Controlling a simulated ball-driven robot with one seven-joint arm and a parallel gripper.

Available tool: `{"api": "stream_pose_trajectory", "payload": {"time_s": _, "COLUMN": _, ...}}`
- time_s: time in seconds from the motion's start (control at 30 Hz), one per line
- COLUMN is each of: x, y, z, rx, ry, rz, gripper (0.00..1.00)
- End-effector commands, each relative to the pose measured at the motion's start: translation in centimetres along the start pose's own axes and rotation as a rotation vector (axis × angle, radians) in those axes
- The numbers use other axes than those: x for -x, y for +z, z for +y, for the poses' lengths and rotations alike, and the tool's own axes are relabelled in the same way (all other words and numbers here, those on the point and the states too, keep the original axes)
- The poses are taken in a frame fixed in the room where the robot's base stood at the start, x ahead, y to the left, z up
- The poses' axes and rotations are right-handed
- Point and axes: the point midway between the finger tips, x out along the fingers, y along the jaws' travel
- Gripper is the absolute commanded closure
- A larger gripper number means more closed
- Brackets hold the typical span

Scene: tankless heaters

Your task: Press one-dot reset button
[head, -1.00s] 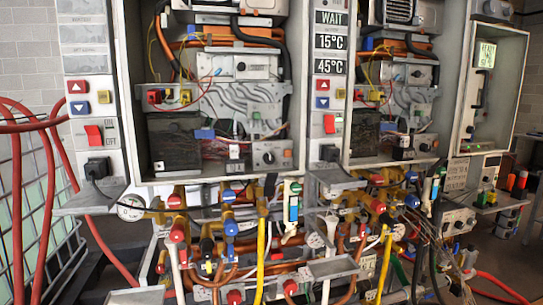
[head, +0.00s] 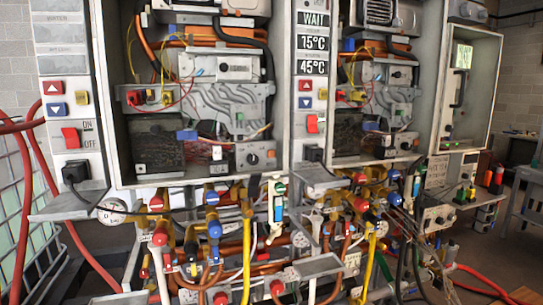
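In the head view, two open tankless heaters stand side by side. Left of each is a white control panel. The left panel has a red up button (head: 53,87), a blue down button (head: 57,110), a small yellow button (head: 81,98) and a red rocker switch (head: 71,136) beside ON/OFF lettering. The middle panel has the same set, with a yellow button (head: 323,94) and a red switch (head: 312,124). Dot marks are too small to make out, so I cannot tell which button is the one-dot reset. My gripper is not in view.
The middle panel's displays (head: 313,42) read WAIT, 15°C and 45°C. Pipes, colored valves and hoses crowd below the heaters, with small grey shelves (head: 316,266) jutting forward. Red hoses (head: 24,200) and a wire cage stand at left. Some floor is clear at right.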

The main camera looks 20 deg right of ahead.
Motion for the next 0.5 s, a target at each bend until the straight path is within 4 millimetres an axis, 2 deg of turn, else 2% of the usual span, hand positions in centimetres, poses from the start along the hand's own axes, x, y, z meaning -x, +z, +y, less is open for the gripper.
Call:
{"api": "stream_pose_trajectory", "payload": {"time_s": 0.07, "x": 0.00, "y": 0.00, "z": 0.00, "rx": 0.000, "ry": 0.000, "rz": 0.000, "gripper": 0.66}}
{"api": "stream_pose_trajectory", "payload": {"time_s": 0.4, "x": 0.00, "y": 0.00, "z": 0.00, "rx": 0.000, "ry": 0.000, "rz": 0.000, "gripper": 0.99}}
{"api": "stream_pose_trajectory", "payload": {"time_s": 0.5, "x": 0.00, "y": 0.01, "z": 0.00, "rx": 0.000, "ry": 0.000, "rz": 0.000, "gripper": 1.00}}
